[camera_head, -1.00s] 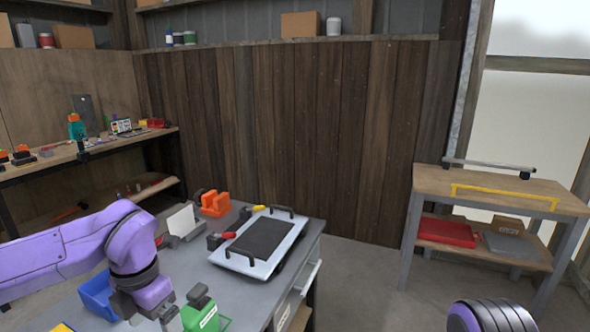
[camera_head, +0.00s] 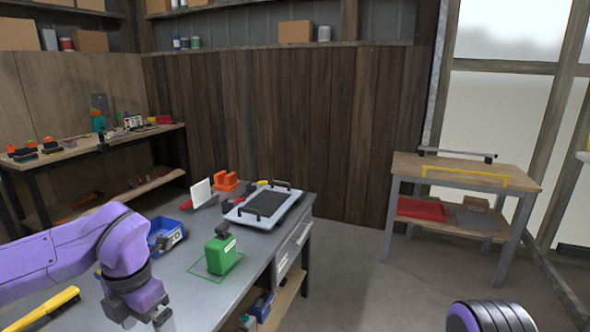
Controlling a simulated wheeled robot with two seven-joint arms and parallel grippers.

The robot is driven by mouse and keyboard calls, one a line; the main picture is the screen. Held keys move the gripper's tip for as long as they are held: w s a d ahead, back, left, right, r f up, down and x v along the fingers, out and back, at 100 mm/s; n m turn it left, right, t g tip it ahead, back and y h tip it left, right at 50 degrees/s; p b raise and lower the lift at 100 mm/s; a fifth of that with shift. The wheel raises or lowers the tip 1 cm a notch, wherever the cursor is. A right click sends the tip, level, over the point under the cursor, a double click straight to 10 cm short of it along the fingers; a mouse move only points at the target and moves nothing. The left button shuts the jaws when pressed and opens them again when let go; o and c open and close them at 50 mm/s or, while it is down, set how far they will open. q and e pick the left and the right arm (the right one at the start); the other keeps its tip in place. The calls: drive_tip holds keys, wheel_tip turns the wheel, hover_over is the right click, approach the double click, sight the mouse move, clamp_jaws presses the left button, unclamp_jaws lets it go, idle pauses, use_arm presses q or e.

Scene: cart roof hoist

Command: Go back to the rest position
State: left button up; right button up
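My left gripper (camera_head: 143,318) hangs low over the near part of the grey workbench (camera_head: 190,295), pointing down. Its fingers are small and partly cut off by the lower edge, so its opening is unclear. It stands apart from the green canister (camera_head: 221,254), which is upright inside a green outline on the bench. My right arm shows only as a purple rounded link at the lower right; its gripper is out of view. A roof panel (camera_head: 263,205), white with a black middle and black handles, lies on the far right part of the bench.
A blue bin (camera_head: 165,233) and a yellow brush (camera_head: 48,307) are on the bench near my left arm. An orange holder (camera_head: 226,181) stands at the back. A side table (camera_head: 470,168) with a yellow bar (camera_head: 465,176) stands right. Open floor (camera_head: 360,275) lies between.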

use_arm(q)
drive_tip(key=w+a+f+m+t+y, duration=0.1)
drive_tip(key=w+f+m+t+y, duration=0.35)
drive_tip(key=w+f, duration=0.2)
drive_tip(key=s+d+f+m+t, duration=0.1)
drive_tip(key=s+f+m, duration=0.25)
drive_tip(key=f, duration=0.45)
drive_tip(key=s+d+f+m+t, duration=0.1)
drive_tip(key=s+f+m+t, duration=0.1)
drive_tip(key=f+m, duration=0.45)
drive_tip(key=s+a+f+m+g, duration=0.2)
drive_tip(key=s+f+m, duration=0.3)
drive_tip(key=s, duration=0.6)
drive_tip(key=s+a+f+m+g+h, duration=0.1)
drive_tip(key=s+f+m, duration=0.4)
drive_tip(key=s+f, duration=0.5)
drive_tip(key=s+a+g, duration=0.1)
drive_tip(key=a, duration=0.1)
drive_tip(key=shift+s+a, duration=0.35)
drive_tip(key=shift+s, duration=0.05)
drive_tip(key=shift+f, duration=0.1)
